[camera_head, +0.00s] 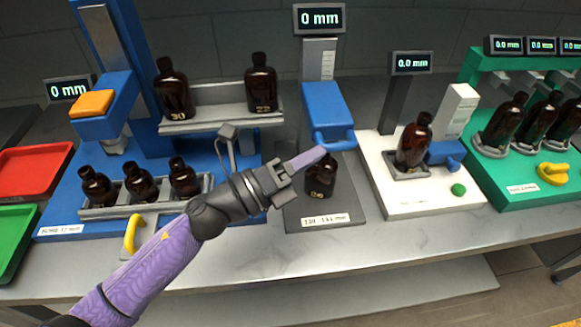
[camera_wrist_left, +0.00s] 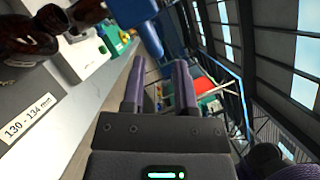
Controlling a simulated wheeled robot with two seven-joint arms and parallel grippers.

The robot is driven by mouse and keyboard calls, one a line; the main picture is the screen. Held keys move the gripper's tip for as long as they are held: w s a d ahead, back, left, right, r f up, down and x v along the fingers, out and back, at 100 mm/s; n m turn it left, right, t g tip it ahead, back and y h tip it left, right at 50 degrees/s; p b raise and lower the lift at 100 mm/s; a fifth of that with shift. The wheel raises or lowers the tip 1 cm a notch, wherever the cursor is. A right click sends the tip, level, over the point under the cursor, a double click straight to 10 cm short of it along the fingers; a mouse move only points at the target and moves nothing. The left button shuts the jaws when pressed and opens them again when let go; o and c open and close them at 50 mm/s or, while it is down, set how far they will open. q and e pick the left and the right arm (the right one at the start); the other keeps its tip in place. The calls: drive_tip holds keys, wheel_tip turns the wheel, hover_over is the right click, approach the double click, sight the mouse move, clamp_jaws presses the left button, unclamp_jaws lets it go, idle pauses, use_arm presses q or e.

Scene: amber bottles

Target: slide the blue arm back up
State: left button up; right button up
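The blue arm (camera_head: 325,108) sits on the grey upright of the middle gauge, under a display (camera_head: 319,18) reading 0 mm. Its blue handle (camera_head: 340,139) sticks out at the lower front, just above a dark amber bottle (camera_head: 320,180) marked 06. My left gripper (camera_head: 306,159) points at the handle, its fingertips close to it; contact cannot be told. In the left wrist view my gripper (camera_wrist_left: 158,75) has its fingers apart with nothing between them, and a blue part (camera_wrist_left: 147,28) shows beyond the fingertips. My right gripper is not in view.
Left is a blue station with a shelf (camera_head: 220,118) of two bottles and a lower rack (camera_head: 145,206) of several. Right are a white station (camera_head: 430,192) with one bottle and a green station (camera_head: 520,180) with several. The table's front strip (camera_head: 300,248) is clear.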

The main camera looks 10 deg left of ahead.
use_arm(q)
drive_tip(key=b+v, duration=0.1)
drive_tip(key=v, duration=0.4)
